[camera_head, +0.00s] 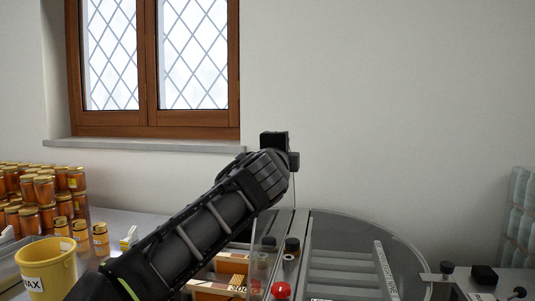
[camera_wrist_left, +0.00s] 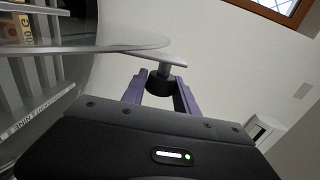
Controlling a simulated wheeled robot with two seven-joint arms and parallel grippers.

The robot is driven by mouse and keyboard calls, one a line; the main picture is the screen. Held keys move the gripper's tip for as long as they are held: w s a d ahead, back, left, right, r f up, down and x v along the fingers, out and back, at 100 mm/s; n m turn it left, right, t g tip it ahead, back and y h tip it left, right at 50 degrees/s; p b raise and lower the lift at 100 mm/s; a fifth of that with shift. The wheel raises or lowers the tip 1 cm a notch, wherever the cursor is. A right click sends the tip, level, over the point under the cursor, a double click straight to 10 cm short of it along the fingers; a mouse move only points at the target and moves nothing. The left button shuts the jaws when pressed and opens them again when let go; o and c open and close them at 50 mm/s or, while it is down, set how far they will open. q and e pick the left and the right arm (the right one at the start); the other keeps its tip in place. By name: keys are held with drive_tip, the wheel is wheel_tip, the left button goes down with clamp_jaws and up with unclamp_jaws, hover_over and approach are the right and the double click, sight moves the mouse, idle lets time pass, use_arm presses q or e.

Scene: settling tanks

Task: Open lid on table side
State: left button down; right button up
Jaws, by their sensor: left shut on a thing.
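A round tank (camera_head: 424,262) with clear lid panels stands at the lower right in the head view. Its metal centre bar (camera_head: 301,228) runs away from me. In the left wrist view a clear lid panel (camera_wrist_left: 105,47) shows nearly edge-on, with a grey tab (camera_wrist_left: 160,60) and a black knob (camera_wrist_left: 158,84) at its rim. My left gripper (camera_wrist_left: 160,93) is shut on this knob between its purple fingers. In the head view my left arm reaches across the tank's near left side, and its fingers are hidden behind the wrist. My right gripper is not in view.
A yellow bucket (camera_head: 47,266) and stacked honey jars (camera_head: 43,187) stand on the table at left. Wooden frames (camera_head: 232,263) show in the tank beneath my arm. A red knob (camera_head: 281,290) is near the bar. Wall and window (camera_head: 155,60) lie behind.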

use_arm(q)
drive_tip(key=shift+s+d+r, duration=0.1)
drive_tip(key=shift+d, duration=0.1)
drive_tip(key=c, duration=1.2)
unclamp_jaws()
drive_tip(key=shift+o, duration=1.2)
drive_tip(key=shift+s+f+b, duration=0.2)
drive_tip(key=shift+s+b, duration=0.05)
drive_tip(key=shift+b, duration=0.05)
drive_tip(key=s+a+b, duration=0.1)
drive_tip(key=s+b, duration=0.1)
drive_tip(key=s, duration=0.5)
